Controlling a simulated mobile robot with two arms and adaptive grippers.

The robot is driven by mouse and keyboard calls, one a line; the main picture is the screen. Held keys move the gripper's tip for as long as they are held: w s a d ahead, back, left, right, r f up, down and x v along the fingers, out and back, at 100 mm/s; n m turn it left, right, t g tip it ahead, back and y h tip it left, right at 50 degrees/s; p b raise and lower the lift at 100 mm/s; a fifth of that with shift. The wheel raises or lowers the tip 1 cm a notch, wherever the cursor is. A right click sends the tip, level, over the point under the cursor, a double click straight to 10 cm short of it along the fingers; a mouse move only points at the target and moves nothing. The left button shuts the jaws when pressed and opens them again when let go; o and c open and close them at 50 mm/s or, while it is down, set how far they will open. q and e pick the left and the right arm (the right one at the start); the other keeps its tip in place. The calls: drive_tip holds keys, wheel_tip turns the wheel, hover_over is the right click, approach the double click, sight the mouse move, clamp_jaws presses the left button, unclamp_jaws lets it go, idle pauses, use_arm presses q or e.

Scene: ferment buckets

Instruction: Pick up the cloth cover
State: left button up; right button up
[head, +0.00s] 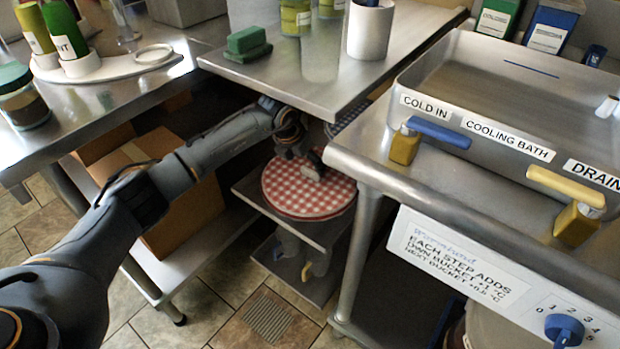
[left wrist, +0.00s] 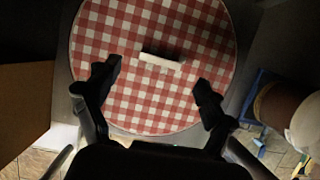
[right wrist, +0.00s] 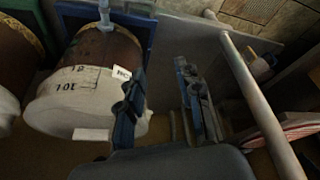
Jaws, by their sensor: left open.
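The cloth cover (head: 308,192) is a round red-and-white checkered piece lying flat on a low shelf under the counter. In the left wrist view the cloth cover (left wrist: 190,35) fills the middle, with a small white bar-shaped tab (left wrist: 161,61) across its centre. My left gripper (head: 303,158) is over the cloth cover, reaching in under the counter edge. Its fingers (left wrist: 158,73) are spread on either side of the tab, with nothing between them. My right gripper (right wrist: 162,92) shows only in its own wrist view, fingers apart and empty, in front of a bucket (right wrist: 95,75).
The steel counter (head: 315,85) overhangs the shelf (head: 323,232). The cooling bath (head: 480,90) stands to the right on a table whose leg (head: 357,250) is close to the shelf. A cardboard box (head: 185,225) sits left.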

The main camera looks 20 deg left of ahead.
sight(309, 170)
use_arm(q)
drive_tip(key=x, duration=0.3)
drive_tip(key=shift+w+f+b, duration=0.1)
drive_tip(key=shift+f+b, duration=0.25)
drive_tip(key=shift+b, duration=0.05)
drive_tip(key=shift+w+d+f, duration=0.1)
drive_tip(key=shift+f, duration=0.15)
drive_tip(key=c, duration=1.3)
use_arm(e)
drive_tip(key=w+t, duration=0.1)
drive_tip(key=w+a+t, duration=0.1)
drive_tip(key=w, duration=0.1)
drive_tip(key=w+r, duration=0.1)
drive_tip(key=w, duration=0.1)
drive_tip(key=shift+a+r+t+y, duration=0.1)
drive_tip(key=shift+a+t+y, duration=0.15)
drive_tip(key=shift+t+y, duration=0.15)
